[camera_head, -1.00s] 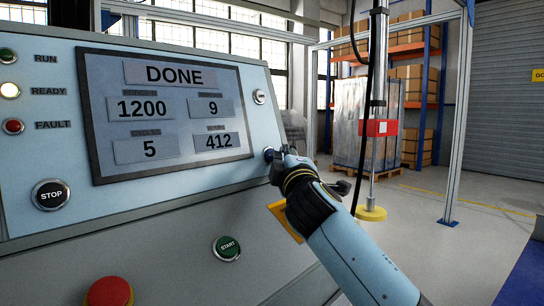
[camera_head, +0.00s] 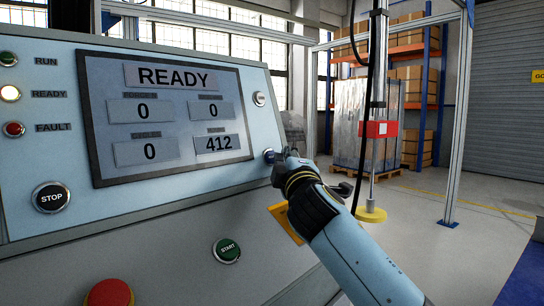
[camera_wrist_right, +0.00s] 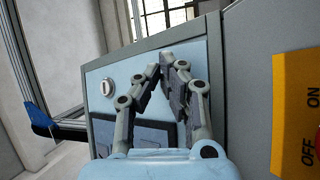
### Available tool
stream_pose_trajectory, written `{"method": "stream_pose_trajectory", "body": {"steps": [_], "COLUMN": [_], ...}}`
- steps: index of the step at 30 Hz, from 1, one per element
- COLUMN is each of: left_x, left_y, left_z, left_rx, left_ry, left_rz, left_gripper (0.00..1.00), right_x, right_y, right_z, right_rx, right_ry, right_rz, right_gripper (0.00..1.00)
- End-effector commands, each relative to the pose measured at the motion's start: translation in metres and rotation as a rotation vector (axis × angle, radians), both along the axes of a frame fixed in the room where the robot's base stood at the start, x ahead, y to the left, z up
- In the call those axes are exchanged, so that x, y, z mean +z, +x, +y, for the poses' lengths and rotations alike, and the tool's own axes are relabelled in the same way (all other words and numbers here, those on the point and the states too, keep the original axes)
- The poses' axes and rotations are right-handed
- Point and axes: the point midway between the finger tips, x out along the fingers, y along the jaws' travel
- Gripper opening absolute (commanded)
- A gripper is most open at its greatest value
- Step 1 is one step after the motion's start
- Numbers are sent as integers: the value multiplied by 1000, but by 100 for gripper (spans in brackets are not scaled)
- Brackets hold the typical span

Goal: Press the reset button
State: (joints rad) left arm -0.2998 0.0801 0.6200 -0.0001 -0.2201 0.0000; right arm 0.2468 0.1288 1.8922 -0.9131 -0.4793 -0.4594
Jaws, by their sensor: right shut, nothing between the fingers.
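The reset button (camera_head: 269,155) is a small dark blue button at the lower right of the control panel (camera_head: 150,213). My right gripper (camera_head: 284,156) is shut and empty, with its fingertips at or just beside the button; I cannot tell whether they touch it. In the right wrist view the closed fingers (camera_wrist_right: 166,70) point at the pale panel face and hide the button. The screen (camera_head: 175,78) reads READY, with 0, 0, 0 and 412 in its fields. My left gripper is not in view.
A black STOP button (camera_head: 51,197), a green START button (camera_head: 227,250) and a red mushroom button (camera_head: 109,293) sit on the console. A key switch (camera_head: 259,99) is above the reset button. A yellow ON/OFF plate (camera_wrist_right: 297,115) lies right of the fingers in the wrist view.

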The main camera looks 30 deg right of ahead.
Motion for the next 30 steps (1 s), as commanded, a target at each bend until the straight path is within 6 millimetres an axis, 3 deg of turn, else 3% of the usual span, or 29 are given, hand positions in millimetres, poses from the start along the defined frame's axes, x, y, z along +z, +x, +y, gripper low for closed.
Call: {"method": "stream_pose_trajectory", "body": {"steps": [14, 30], "left_x": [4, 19], "left_y": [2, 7], "left_z": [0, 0], "left_rx": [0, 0], "left_ry": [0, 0], "left_rz": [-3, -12], "left_gripper": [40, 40], "right_x": [3, 14], "right_y": [-8, -51], "right_z": [-2, -15], "right_rx": [0, 1], "right_ry": [0, -1], "right_rz": [0, -1], "right_gripper": [0, 0]}}
